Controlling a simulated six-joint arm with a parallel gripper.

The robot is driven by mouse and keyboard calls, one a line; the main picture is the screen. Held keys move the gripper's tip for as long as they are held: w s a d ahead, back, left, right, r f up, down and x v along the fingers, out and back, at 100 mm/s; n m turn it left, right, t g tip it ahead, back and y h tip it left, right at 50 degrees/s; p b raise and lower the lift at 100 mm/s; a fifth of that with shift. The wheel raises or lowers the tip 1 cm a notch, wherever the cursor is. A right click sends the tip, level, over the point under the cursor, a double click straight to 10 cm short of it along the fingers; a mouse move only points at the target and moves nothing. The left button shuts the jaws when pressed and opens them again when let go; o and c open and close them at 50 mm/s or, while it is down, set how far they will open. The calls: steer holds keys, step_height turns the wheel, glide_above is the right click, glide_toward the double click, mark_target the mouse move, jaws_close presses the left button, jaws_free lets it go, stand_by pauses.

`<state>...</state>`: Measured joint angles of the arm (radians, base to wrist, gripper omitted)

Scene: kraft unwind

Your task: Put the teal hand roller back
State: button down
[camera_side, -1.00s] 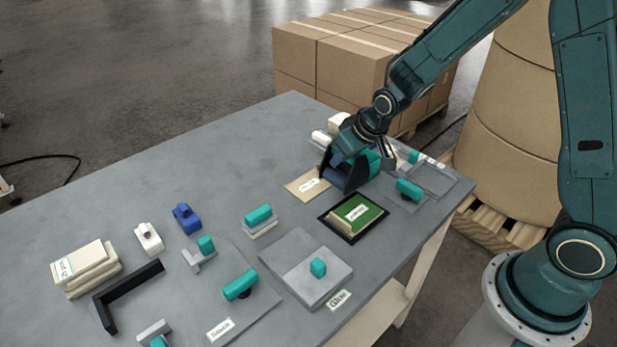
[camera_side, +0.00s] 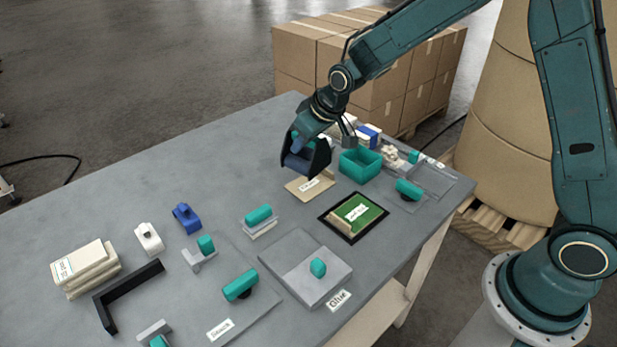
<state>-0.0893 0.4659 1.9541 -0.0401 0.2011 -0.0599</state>
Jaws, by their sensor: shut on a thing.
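My gripper (camera_side: 303,160) is at the back middle of the table, above and just behind a tan labelled card (camera_side: 311,187). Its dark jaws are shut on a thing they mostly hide. A bit of teal (camera_side: 297,137) shows at the jaws, which I take to be the teal hand roller; its shape cannot be made out. Other teal-topped pieces stand on the table: one on a pale block (camera_side: 258,214), one on a grey mat (camera_side: 240,284) and one at the right (camera_side: 408,188).
An open teal bin (camera_side: 361,166) stands right of my gripper, with small blue and white items behind it. A framed green pad (camera_side: 357,216) lies in front. A grey plate (camera_side: 306,273), black angle bracket (camera_side: 125,296) and pale stack (camera_side: 84,268) stand nearer. The far-left tabletop is clear.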

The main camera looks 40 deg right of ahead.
steer(key=w+a+r+n+g+y, duration=0.1)
steer(key=w+a+r+n, duration=0.2)
steer(key=a+r, duration=0.3)
steer(key=w+a+r+n+y, duration=0.2)
steer(key=w+a+r+n, duration=0.2)
steer(key=a, duration=0.6)
steer(key=shift+w+r+g, duration=0.4)
steer(key=shift+w+r, duration=0.9)
steer(key=shift+r, duration=0.15)
steer(key=shift+f, duration=0.15)
step_height(320, 180, down, 16)
steer(key=shift+r, duration=0.25)
steer(key=shift+f, duration=0.1)
steer(key=shift+f, duration=2)
